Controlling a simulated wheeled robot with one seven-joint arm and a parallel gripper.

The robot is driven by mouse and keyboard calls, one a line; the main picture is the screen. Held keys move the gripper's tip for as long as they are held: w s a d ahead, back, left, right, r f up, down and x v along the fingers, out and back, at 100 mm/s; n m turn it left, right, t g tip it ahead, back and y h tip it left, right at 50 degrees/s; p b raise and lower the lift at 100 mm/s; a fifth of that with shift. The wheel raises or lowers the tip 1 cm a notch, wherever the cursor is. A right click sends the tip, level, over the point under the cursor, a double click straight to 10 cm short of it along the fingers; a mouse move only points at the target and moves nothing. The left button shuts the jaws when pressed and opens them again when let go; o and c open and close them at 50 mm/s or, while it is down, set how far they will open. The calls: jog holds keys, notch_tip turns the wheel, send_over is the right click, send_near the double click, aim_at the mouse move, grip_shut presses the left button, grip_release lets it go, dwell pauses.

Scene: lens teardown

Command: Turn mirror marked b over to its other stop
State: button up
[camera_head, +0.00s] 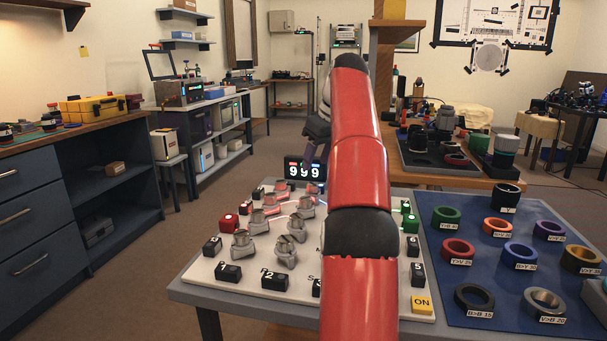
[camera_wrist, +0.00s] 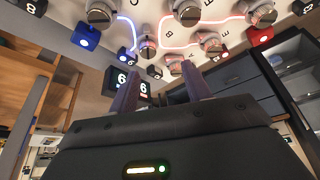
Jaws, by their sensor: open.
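The white board (camera_head: 198,280) carries several metal mirror knobs (camera_head: 242,243); no letter is readable beside them in the head view. In the wrist view the board is upside down along the top, with letters B, C and E. The letter B lies between three knobs. The closest on its left (camera_wrist: 147,48) may be mirror b, but I cannot tell for certain. My gripper (camera_wrist: 160,82) is open and empty, its two dark fingers apart and pointing towards the board's edge below these knobs. In the head view my red arm hides part of the board and the fingertips are unclear.
A digit display (camera_head: 304,170) stands at the board's back edge, close to my fingers. Red block (camera_head: 229,222), green block (camera_head: 410,224) and black labelled blocks stand along the board. A blue mat (camera_head: 480,290) with several coloured rings lies at right. The floor at left is clear.

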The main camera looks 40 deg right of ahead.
aim_at(313, 184)
jog(key=w+f+b, duration=0.1)
jog(key=f, duration=0.1)
jog(key=w+d+f+b, duration=0.1)
jog(key=f, duration=0.2)
jog(key=w+f+b, duration=0.1)
jog(key=f, duration=0.1)
jog(key=shift+d+f, duration=0.25)
jog(key=c, duration=1)
